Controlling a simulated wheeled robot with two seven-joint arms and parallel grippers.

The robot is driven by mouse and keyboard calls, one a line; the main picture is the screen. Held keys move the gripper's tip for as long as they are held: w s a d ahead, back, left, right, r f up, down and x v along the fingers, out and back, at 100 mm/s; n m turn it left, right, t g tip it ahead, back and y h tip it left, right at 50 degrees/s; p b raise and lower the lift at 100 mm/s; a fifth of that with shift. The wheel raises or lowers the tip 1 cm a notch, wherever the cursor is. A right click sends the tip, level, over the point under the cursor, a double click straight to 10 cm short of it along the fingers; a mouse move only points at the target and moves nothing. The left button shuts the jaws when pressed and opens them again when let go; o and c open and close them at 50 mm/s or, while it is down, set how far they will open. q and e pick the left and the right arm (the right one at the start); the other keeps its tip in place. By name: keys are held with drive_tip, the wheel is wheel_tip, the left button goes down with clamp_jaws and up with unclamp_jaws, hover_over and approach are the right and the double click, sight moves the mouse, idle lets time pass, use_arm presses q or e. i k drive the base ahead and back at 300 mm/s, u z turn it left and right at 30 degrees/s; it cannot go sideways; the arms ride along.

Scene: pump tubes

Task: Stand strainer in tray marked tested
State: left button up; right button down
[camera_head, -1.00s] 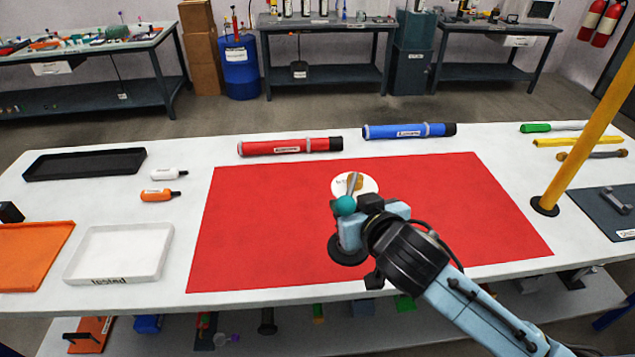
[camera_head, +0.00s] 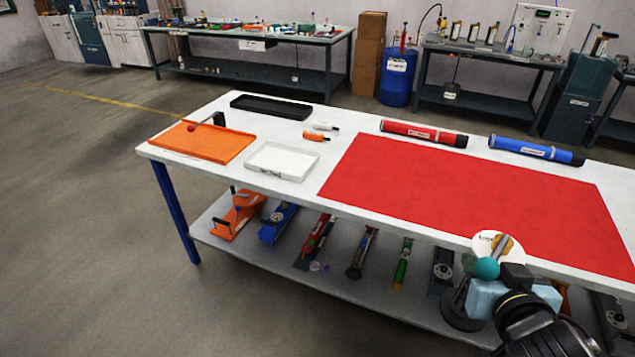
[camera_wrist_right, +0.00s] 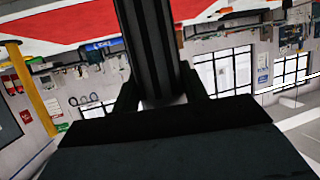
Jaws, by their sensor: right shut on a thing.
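The white tray marked tested (camera_head: 285,160) lies on the left part of the table, and it looks empty. My right gripper (camera_head: 487,284) is at the lower right of the head view, by the table's front edge and well right of the tray. It is shut on a dark piece, apparently the strainer (camera_head: 460,310), with a round dark disc at its low end. A teal ball and a white labelled disc show at the gripper. In the right wrist view a dark ribbed body (camera_wrist_right: 148,45) stands between the fingers. My left gripper is not in view.
An orange tray (camera_head: 202,142) is left of the white tray, and a black tray (camera_head: 271,108) behind it. Several pumps fill the lower shelf.

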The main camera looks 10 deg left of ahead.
sight(283, 161)
drive_tip(key=u, duration=1.45)
drive_tip(key=i, duration=2.1)
drive_tip(key=z, duration=0.85)
